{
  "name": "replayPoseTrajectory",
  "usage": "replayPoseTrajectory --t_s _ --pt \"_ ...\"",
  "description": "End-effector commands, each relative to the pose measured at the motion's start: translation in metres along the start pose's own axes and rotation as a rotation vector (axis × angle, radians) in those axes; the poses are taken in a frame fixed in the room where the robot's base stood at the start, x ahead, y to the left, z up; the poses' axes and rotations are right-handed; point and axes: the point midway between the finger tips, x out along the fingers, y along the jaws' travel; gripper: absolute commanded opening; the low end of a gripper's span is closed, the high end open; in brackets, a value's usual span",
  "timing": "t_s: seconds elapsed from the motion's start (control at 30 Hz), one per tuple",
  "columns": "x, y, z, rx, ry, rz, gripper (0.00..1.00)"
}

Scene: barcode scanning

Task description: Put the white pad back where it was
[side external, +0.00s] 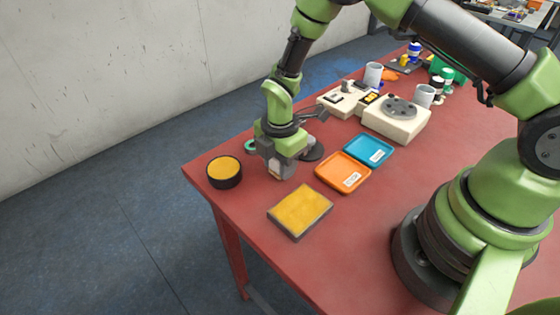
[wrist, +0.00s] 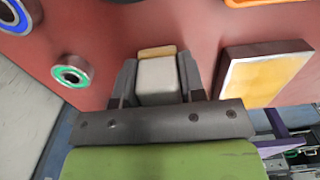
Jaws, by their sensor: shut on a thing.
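The white pad (wrist: 158,80) is a small pale block with a tan strip along its far end in the wrist view. My gripper (wrist: 157,84) is shut on it, one finger on each side. In the side view my gripper (side external: 277,172) points down low over the red table, between a round black dish with a yellow top (side external: 224,170) and an orange tray (side external: 343,173). The pad is mostly hidden by the fingers there. I cannot tell whether it touches the table.
A rectangular yellow-topped block (side external: 300,210) lies nearby, in front of my gripper. A blue tray (side external: 368,151) lies behind the orange one. A green ring (wrist: 72,74) and a blue ring (wrist: 15,15) lie at left in the wrist view. White devices (side external: 396,119) stand farther back.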

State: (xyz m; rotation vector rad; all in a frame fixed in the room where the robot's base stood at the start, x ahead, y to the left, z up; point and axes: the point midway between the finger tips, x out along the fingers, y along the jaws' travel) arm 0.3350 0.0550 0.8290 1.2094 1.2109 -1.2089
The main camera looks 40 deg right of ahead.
Motion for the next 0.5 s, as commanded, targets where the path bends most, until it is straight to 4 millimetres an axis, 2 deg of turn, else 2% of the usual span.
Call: replayPoseTrajectory --t_s 0.07,0.1,0.2,0.5 --pt "0.0027 -0.0002 0.0000 0.000 0.000 -0.001 0.11" --pt "0.0025 -0.0001 0.0000 0.000 0.000 0.000 0.44" --pt "0.0022 0.0000 0.0000 0.000 0.000 0.000 0.63" --pt "-0.0004 0.0002 0.0000 0.000 0.000 0.001 0.63"
